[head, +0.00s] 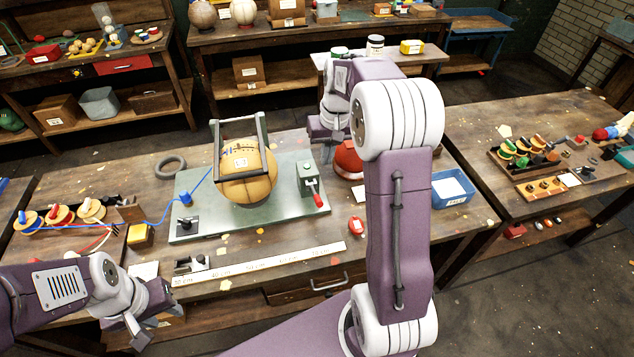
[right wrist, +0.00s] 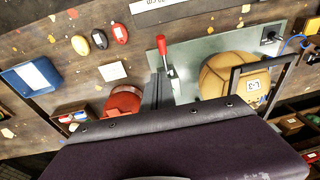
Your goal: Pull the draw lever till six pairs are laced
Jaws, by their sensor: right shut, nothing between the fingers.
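The draw lever (head: 319,199) has a red handle that tilts toward the front edge from a grey-green box (head: 306,178); the red handle also shows in the right wrist view (right wrist: 162,47). A tan leather ball (head: 247,187) sits under a dark frame (head: 262,133) on a metal plate (head: 215,222). Blue stitching shows on its top; the number of laced pairs is too small to tell. My right gripper (head: 322,132) is shut and empty, behind the lever box and apart from the handle. My left gripper (head: 137,332) is low at the front left; its fingers are unclear.
Thread spools (head: 58,214) stand at the left, with a blue cord running to the plate. A blue bin (head: 453,190) stands further right. A ruler (head: 260,264) lies along the front.

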